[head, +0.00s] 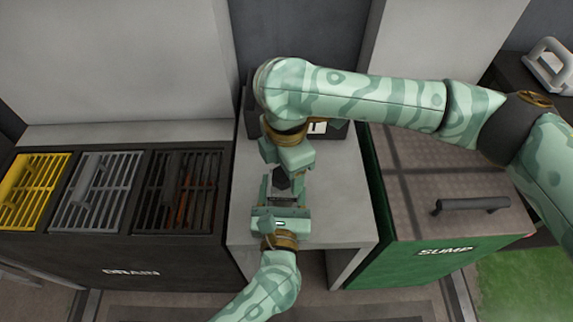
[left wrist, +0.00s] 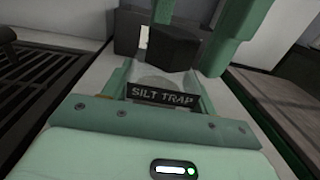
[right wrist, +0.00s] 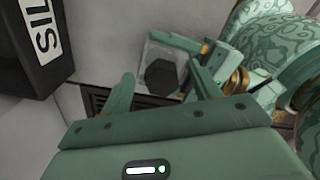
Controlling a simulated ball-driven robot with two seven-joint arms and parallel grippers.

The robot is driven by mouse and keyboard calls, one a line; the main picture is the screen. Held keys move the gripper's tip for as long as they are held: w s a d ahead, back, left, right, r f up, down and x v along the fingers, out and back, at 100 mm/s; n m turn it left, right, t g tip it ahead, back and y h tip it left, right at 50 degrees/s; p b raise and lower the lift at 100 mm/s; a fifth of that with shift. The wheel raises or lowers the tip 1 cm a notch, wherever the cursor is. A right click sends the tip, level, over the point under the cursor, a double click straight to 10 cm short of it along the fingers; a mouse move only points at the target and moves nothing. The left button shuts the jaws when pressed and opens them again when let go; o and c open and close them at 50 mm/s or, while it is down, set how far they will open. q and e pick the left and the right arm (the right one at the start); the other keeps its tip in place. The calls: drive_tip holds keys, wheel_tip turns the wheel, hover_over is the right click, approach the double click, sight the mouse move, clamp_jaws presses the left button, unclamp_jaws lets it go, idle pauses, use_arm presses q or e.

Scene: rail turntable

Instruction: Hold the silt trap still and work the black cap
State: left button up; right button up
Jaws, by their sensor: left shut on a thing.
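The silt trap (left wrist: 160,97) is a small clear-walled body with a dark name plate. It stands on the grey bench, and my left gripper (head: 282,188) is shut on it, with a finger on each side. The black cap (right wrist: 161,73) is a dark faceted knob on top of the trap; it also shows in the left wrist view (left wrist: 172,47). My right gripper (head: 286,164) points down over the cap, open and empty. In the right wrist view the cap shows between its fingers, seemingly beyond the tips. In the head view the grippers hide most of the trap.
A dark box (right wrist: 40,45) with a white lettered label stands behind the trap. On the left is the drain unit (head: 130,262) with yellow, grey and dark grates. On the right is the green sump box (head: 400,262) with a handled lid. Some bare bench (head: 340,215) shows right of the trap.

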drive_tip(key=shift+r, duration=2)
drive_tip(key=m, duration=0.5)
drive_tip(key=shift+s, duration=0.2)
drive_tip(key=m, duration=0.5)
drive_tip(key=shift+s+m, duration=0.15)
drive_tip(key=shift+m, duration=0.25)
drive_tip(key=m, duration=0.6)
drive_tip(key=shift+s+a+m, duration=0.2)
drive_tip(key=shift+m, duration=0.1)
drive_tip(key=m, duration=0.6)
drive_tip(key=shift+s+a+m, duration=0.1)
drive_tip(key=shift+a+m, duration=0.1)
drive_tip(key=shift+m, duration=0.1)
